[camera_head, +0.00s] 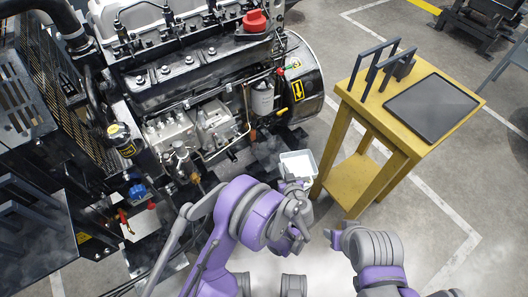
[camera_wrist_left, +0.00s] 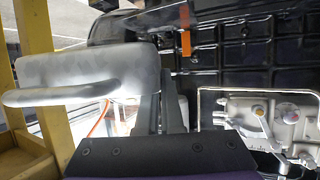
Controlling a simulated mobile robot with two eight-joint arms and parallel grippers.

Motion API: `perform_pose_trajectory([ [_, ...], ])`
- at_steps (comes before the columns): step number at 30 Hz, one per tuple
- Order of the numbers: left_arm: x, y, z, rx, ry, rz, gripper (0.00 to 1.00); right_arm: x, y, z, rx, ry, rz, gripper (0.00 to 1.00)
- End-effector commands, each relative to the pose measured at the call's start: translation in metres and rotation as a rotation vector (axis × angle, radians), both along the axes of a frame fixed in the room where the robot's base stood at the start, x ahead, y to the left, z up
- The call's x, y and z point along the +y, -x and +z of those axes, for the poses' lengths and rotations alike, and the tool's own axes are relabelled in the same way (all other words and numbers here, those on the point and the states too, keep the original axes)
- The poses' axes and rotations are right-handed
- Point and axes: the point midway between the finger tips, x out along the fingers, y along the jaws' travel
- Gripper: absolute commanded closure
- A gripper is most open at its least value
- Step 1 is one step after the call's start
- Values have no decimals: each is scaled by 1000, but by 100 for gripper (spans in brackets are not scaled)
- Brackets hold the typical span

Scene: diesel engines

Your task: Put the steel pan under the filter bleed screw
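The steel pan (camera_head: 297,163) is a light grey rectangular tray in the head view, between the engine and the yellow stand. It shows large in the left wrist view (camera_wrist_left: 105,70), with a rounded bar handle along its near side. My left gripper (camera_wrist_left: 160,108) has its two dark fingers close together at the pan's right end and appears shut on it.
The yellow stand (camera_head: 352,178) is close on the pan's right, with a dark tray (camera_head: 432,106) and a dark rack (camera_head: 385,65) on top. The engine (camera_head: 200,85) fills the left. Open floor (camera_head: 455,200) lies right of the stand.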

Motion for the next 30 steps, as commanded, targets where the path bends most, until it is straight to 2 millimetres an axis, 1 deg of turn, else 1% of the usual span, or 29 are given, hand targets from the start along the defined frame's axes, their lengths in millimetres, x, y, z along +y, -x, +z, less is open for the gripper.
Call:
perform_pose_trajectory([
  [1, 11, -12, 0, 0, -1, 5, 100, 0, 0, 0, 0, 0, 0, 50],
  [9, 53, -71, 0, 1, 0, 3, 100, 0, 0, -1, 0, 0, 0, 50],
  [12, 67, -91, 0, 1, -1, 3, 100, 0, 0, -2, 1, 0, 0, 50],
  [18, 91, -123, 0, 1, 0, 1, 100, 0, 0, -4, 1, 0, 0, 50],
  [21, 88, -122, -19, 1, 0, -2, 100, 0, 0, -9, 3, 0, 0, 50],
  [30, 88, -121, -41, 1, 0, -1, 100, 0, 0, -13, 5, 0, 0, 50],
])
